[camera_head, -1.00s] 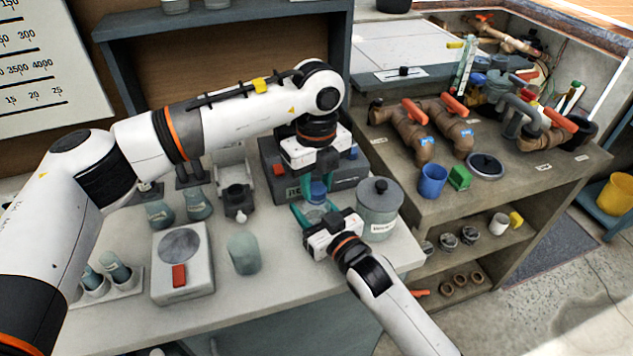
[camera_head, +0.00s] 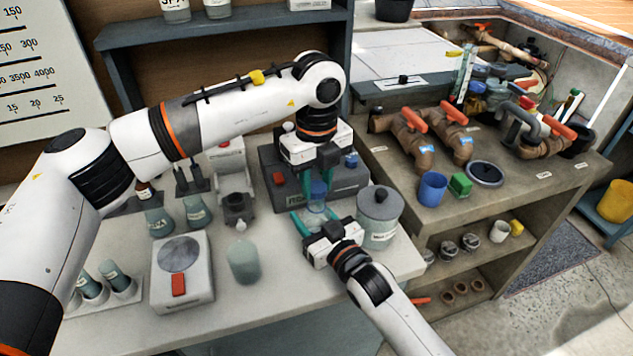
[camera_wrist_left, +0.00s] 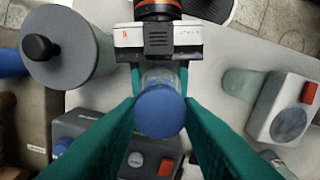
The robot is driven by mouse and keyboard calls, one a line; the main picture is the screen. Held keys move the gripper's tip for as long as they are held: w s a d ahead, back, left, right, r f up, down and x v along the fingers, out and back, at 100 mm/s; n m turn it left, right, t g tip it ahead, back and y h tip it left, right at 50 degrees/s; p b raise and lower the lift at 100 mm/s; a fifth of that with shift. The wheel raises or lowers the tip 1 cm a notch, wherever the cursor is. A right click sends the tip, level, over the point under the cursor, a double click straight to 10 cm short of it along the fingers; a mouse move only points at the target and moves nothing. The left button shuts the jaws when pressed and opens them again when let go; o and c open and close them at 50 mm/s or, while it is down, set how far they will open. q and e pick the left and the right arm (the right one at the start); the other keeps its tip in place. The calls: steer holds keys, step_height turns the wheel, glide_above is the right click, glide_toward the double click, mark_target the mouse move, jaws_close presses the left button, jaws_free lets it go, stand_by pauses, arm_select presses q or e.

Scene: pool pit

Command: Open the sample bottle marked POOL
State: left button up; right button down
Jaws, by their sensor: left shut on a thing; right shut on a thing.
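The sample bottle (camera_head: 316,207) is small and clear, with a blue cap (camera_head: 318,188). It is upright in front of the dark grey box on the bench. My left gripper (camera_head: 319,178) comes down from above, its green fingers shut on the cap. In the left wrist view the blue cap (camera_wrist_left: 160,112) sits between the two green fingers, with the clear body (camera_wrist_left: 160,77) partly hidden behind it. My right gripper (camera_head: 314,216) reaches in from the front and is shut on the bottle's body. No marking on this bottle is readable.
A lidded grey canister (camera_head: 379,222) stands close on the right. The dark grey box (camera_head: 350,180) with a red button is just behind. The bench's front edge is near.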

mark_target(317, 186)
arm_select(q)
step_height(317, 186, up, 3)
steer(key=shift+r, duration=0.15)
arm_select(e)
steer(key=shift+f, duration=0.1)
steer(key=c, duration=0.5)
jaws_free()
arm_select(q)
steer(key=shift+f+b, duration=0.7)
steer(key=shift+f, duration=0.05)
arm_select(e)
steer(key=v, duration=1.2)
